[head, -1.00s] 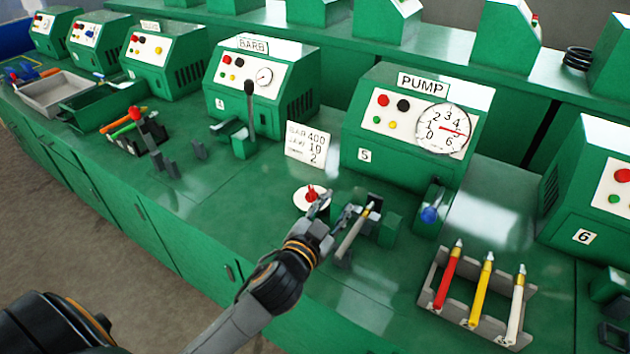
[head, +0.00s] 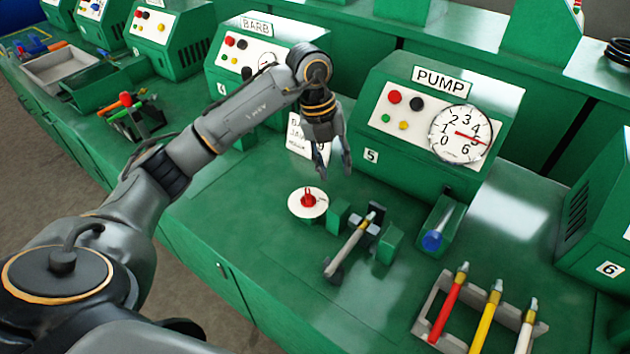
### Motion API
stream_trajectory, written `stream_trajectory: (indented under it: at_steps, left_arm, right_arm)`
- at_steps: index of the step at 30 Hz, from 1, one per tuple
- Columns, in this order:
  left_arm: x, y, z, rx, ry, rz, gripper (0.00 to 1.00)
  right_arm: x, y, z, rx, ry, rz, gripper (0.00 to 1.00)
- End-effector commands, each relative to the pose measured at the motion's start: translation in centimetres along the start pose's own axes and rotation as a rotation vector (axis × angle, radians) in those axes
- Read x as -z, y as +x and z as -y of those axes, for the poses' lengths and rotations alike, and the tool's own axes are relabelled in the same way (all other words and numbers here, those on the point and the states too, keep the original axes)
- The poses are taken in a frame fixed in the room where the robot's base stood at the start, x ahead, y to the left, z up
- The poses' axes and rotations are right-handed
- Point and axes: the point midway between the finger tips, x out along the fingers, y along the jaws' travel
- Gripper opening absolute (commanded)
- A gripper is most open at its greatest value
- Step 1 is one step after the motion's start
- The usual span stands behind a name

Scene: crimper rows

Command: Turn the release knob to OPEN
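The release knob (head: 308,201) is a small red knob on a round white disc (head: 319,209), on the green bench in front of the PUMP machine. Any lettering on the disc is too small to read, so I cannot tell the knob's setting. My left gripper (head: 335,172) hangs above and slightly right of the knob, in front of a white card. Its fingers point down and stand apart with nothing between them. It appears clear of the knob. My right gripper is not in view.
Right of the knob, a clamp-like fixture (head: 349,244) with green blocks stands on the bench. The PUMP machine (head: 392,150) with its dial is behind. Bare bench lies left of the knob.

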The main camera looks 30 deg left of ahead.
Motion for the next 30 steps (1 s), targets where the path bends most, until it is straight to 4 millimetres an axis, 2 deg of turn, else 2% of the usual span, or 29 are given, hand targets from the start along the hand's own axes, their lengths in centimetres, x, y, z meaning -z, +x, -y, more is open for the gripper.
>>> stream_trajectory:
  at_steps: [1, 3, 6, 8, 14, 24, 30]
  left_arm:
    - [-1.1, -1.2, -1.6, -0.070, -0.043, 0.032, 0.36]
    - [-2.0, -2.4, -3.5, -0.149, -0.094, 0.059, 0.36]
    - [-2.6, -3.2, -5.0, -0.209, -0.137, 0.080, 0.36]
    - [-2.7, -3.0, -5.4, -0.223, -0.147, 0.085, 0.36]
    - [-2.8, -0.2, -6.1, -0.226, -0.147, 0.080, 0.36]
    - [-3.2, 6.6, -7.7, -0.224, -0.145, 0.080, 0.36]
    - [-3.5, 9.1, -8.2, -0.223, -0.145, 0.082, 0.36]
  right_arm:
    - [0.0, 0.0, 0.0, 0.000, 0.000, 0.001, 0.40]
    - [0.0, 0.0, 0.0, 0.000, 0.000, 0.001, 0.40]
    - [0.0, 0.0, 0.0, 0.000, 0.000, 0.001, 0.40]
    - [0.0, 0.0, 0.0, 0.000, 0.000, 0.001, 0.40]
    - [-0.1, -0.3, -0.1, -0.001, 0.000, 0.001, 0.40]
    - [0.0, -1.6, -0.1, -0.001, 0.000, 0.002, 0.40]
    - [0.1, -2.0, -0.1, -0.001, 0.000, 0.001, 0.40]
